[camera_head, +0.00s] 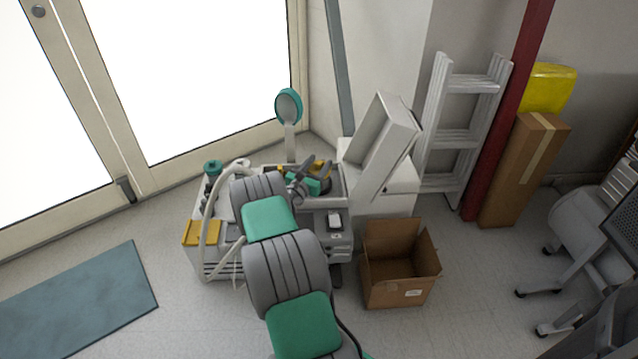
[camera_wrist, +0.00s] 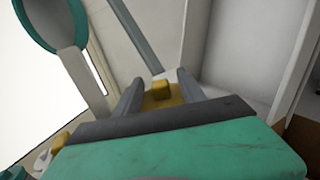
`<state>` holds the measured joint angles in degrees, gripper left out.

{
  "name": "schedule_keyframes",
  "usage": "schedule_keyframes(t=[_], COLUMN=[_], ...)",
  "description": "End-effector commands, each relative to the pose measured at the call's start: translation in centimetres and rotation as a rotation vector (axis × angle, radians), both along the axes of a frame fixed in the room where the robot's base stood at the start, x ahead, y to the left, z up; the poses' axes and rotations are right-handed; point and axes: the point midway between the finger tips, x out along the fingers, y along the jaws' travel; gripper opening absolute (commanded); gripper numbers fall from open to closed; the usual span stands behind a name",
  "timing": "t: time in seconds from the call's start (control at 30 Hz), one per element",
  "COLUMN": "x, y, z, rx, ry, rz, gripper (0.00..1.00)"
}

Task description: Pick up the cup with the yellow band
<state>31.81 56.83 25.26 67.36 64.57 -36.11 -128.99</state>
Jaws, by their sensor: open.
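I cannot make out a cup with a yellow band for certain in either view. A yellow piece (camera_wrist: 161,90) shows between and beyond the fingers of my gripper (camera_wrist: 160,77) in the wrist view; its full shape is hidden. In the head view, my gripper (camera_head: 315,168) is over the back part of a white dental unit (camera_head: 205,258), beside yellow parts (camera_head: 319,163) that it partly covers. The gripper is open, with its fingers apart and nothing seen held. I cannot tell whether the fingers touch anything.
A teal-rimmed round head on a white post (camera_head: 289,105) stands behind the unit. A yellow tray (camera_head: 200,232) sits at its front left. A white slanted box (camera_head: 381,145) and an open cardboard box (camera_head: 398,285) stand to the right. Floor is free at the left around the blue mat (camera_head: 80,300).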

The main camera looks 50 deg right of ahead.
Motion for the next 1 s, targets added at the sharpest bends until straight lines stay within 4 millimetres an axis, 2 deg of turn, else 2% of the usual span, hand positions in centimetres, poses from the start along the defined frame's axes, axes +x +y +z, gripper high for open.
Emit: schedule_keyframes(t=[0.1,0.67,1.0], x=[0.0,-0.01,-0.02], y=[0.04,0.07,0.08], z=[0.05,0.03,0.02], rx=[0.0,0.001,0.001], ry=[0.0,-0.001,-0.001], rz=[0.0,-0.001,-0.001], gripper=[0.47,0.01,0.0])
